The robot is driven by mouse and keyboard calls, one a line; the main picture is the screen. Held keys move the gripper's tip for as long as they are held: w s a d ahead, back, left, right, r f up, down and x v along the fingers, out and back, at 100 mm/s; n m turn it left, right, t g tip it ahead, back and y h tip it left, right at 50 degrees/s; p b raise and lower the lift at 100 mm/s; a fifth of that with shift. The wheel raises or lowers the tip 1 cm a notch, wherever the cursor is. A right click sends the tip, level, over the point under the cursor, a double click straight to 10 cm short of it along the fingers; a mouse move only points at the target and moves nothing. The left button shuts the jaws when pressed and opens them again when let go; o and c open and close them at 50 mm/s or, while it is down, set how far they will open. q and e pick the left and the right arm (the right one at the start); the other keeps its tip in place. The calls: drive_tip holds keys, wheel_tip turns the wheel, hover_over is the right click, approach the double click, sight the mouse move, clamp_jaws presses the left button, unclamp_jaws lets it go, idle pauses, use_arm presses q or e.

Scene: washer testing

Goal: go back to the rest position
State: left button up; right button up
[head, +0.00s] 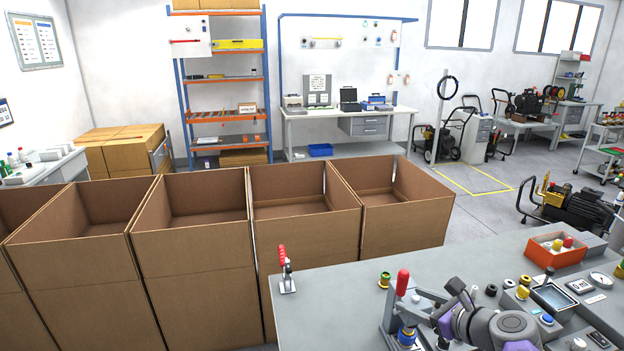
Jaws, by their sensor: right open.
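My right gripper (424,306) is over the grey workbench (330,305) at the lower right, with its arm coming in from the bottom right. Its fingers point left and are open. A toggle clamp with a red handle (402,283) stands just left of the fingers. I cannot tell whether they touch it. A blue and gold washer part (406,336) sits low at this clamp, partly hidden by my arm. My left gripper is out of view.
A second red-handled clamp (283,262) stands at the bench's left corner. An orange bin (556,252), a gauge (600,279) and several small fittings are on the right of the bench. A row of open, seemingly empty cardboard boxes (195,245) stands beyond the bench.

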drive_tip(key=s+a+f+n+g, duration=0.3)
drive_tip(key=s+a+f+n, duration=0.2)
drive_tip(key=s+a+n, duration=0.25)
drive_tip(key=s+a+f+n+g+h, duration=0.1)
drive_tip(key=s+f+n+g+h, duration=0.1)
drive_tip(key=s+f+n, duration=0.3)
drive_tip(key=s+a+f+n+g+h+p, duration=0.1)
drive_tip(key=s+f+n, duration=0.4)
drive_tip(key=s+n, duration=0.6)
drive_tip(key=n+h, duration=0.1)
drive_tip(key=n, duration=0.5)
drive_tip(key=shift+s+g+h, duration=0.3)
drive_tip(key=shift+s+g, duration=0.1)
